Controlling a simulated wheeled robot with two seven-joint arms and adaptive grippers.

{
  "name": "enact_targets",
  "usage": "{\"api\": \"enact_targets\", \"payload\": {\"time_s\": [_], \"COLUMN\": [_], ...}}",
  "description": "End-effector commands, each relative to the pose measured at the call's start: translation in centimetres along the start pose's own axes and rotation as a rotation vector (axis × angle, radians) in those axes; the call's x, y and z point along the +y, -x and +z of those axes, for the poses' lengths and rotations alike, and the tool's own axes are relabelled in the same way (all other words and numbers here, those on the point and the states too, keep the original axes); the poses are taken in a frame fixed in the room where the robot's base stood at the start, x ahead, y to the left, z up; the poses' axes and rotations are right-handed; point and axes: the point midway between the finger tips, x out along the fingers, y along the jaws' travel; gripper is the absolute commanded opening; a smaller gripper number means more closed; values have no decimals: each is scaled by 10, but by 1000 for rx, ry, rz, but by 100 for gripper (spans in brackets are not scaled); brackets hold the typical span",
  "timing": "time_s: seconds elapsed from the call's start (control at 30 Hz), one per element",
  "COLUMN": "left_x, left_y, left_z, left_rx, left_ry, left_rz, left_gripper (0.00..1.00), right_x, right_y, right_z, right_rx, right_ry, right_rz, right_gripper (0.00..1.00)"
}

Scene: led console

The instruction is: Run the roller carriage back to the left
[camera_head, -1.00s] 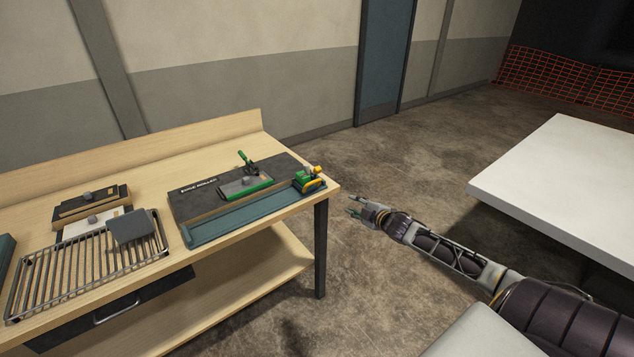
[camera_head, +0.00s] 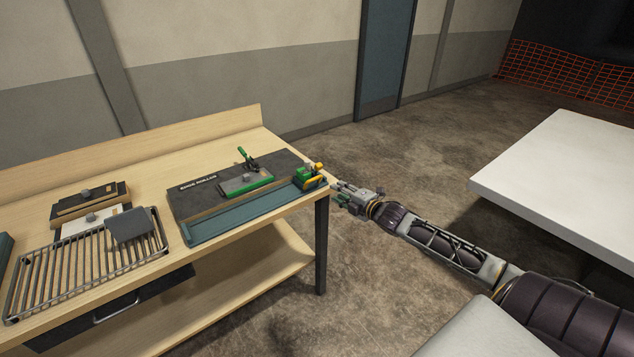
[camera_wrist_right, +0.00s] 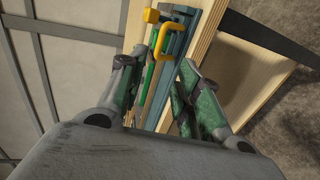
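The roller carriage (camera_head: 311,176), green with yellow parts, sits at the right end of the teal rail (camera_head: 245,216) on the workbench. In the right wrist view its yellow handle (camera_wrist_right: 176,62) shows ahead of the fingers, near the gap between them. My right gripper (camera_head: 338,193) is just right of the carriage at the bench's right end. In the right wrist view its two fingers (camera_wrist_right: 152,92) are apart, with nothing seen held between them. I cannot tell any contact with the carriage. My left gripper is not in view.
A green clamp lever (camera_head: 247,160) and a green-edged plate (camera_head: 246,184) stand behind the rail on a dark board. A wire rack (camera_head: 60,280) with a grey block (camera_head: 129,226) is at left. A white table (camera_head: 570,180) is at right. Floor between is clear.

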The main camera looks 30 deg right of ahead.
Motion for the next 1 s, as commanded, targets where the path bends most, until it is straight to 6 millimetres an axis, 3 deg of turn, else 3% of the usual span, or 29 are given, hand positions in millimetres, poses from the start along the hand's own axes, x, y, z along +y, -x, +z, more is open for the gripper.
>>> {"api": "enact_targets", "payload": {"time_s": [0.47,1.0], "left_x": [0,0], "left_y": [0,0], "left_z": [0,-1], "left_rx": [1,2], "left_ry": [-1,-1], "left_rz": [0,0], "left_gripper": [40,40], "right_x": [0,1], "right_y": [-4,-30], "right_z": [0,0], "right_rx": [-1,0], "right_ry": [-3,-3], "right_rz": [1,1], "right_gripper": [34,34]}}
